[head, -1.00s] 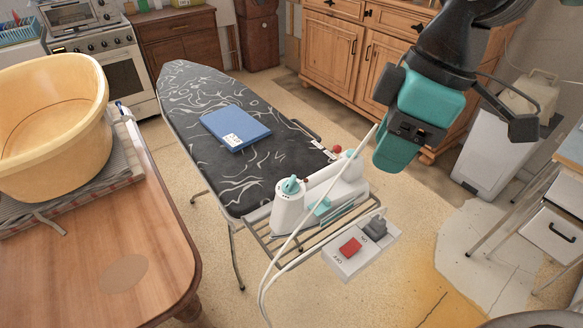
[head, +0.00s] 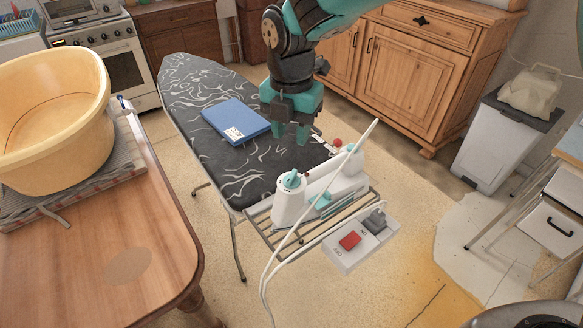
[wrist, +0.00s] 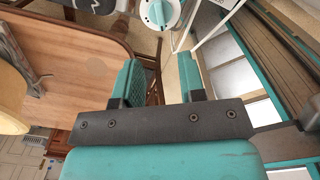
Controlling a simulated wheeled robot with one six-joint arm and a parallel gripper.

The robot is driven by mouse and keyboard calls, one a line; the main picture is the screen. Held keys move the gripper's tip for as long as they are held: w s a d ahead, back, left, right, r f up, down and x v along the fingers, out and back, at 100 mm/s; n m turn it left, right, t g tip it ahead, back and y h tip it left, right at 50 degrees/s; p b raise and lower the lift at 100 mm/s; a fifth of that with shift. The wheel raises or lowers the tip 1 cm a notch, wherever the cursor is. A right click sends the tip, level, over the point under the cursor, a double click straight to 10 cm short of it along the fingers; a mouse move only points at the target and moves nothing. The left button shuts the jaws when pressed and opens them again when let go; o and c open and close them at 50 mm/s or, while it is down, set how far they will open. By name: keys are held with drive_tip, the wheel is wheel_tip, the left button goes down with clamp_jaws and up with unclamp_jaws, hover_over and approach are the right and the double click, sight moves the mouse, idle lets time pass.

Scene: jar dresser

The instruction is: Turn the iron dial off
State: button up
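A white and teal iron (head: 318,190) stands on the wire rack at the near end of the ironing board. Its teal dial (head: 291,179) sits on top of the rounded white front part. The dial also shows in the wrist view (wrist: 160,12) at the top edge, beyond the fingertips. I cannot read its setting. My gripper (head: 291,138) points down above the board, behind the dial in the head view. Its two teal fingers are apart with nothing between them, as the wrist view also shows (wrist: 160,78).
A blue book (head: 236,121) lies on the ironing board (head: 190,85). A white cord rises beside the iron. A power box (head: 345,258) with a red switch and a plug sits at the rack's near edge. A wooden table (head: 80,270) with a yellow tub (head: 50,120) stands left.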

sight(292, 175)
wheel_tip(292, 175, down, 11)
drive_tip(key=shift+f+p, duration=0.1)
drive_tip(key=shift+p, duration=0.95)
clamp_jaws()
